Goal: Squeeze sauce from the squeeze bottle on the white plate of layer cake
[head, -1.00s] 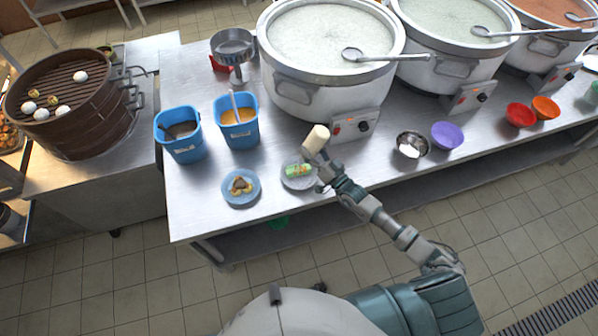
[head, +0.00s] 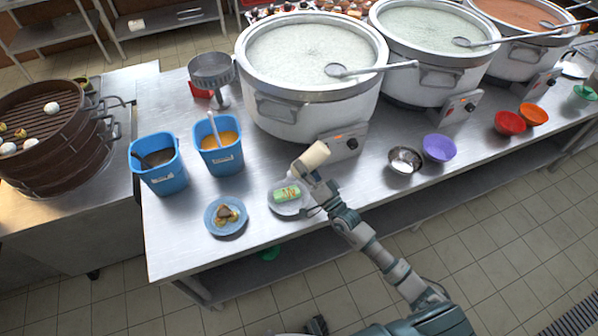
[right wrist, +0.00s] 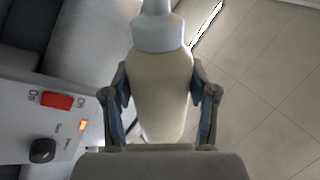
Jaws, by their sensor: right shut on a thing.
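The squeeze bottle (head: 311,157) is cream-coloured. In the right wrist view the bottle (right wrist: 160,85) sits between my fingers, with its white cap toward the top of the picture. My right gripper (head: 317,178) is shut on it and holds it tilted above the counter, just right of and behind the white plate. The white plate (head: 274,207) holds a green and white layer cake (head: 287,193). Part of the plate's right side is hidden by my gripper. No sauce shows on the cake.
A blue plate (head: 240,225) of brownish food stands to the left. Two blue tubs (head: 160,178) and a large stockpot (head: 300,115) stand behind. A metal bowl (head: 404,163) and a purple bowl (head: 438,150) are to the right. The counter's front edge is close to the plates.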

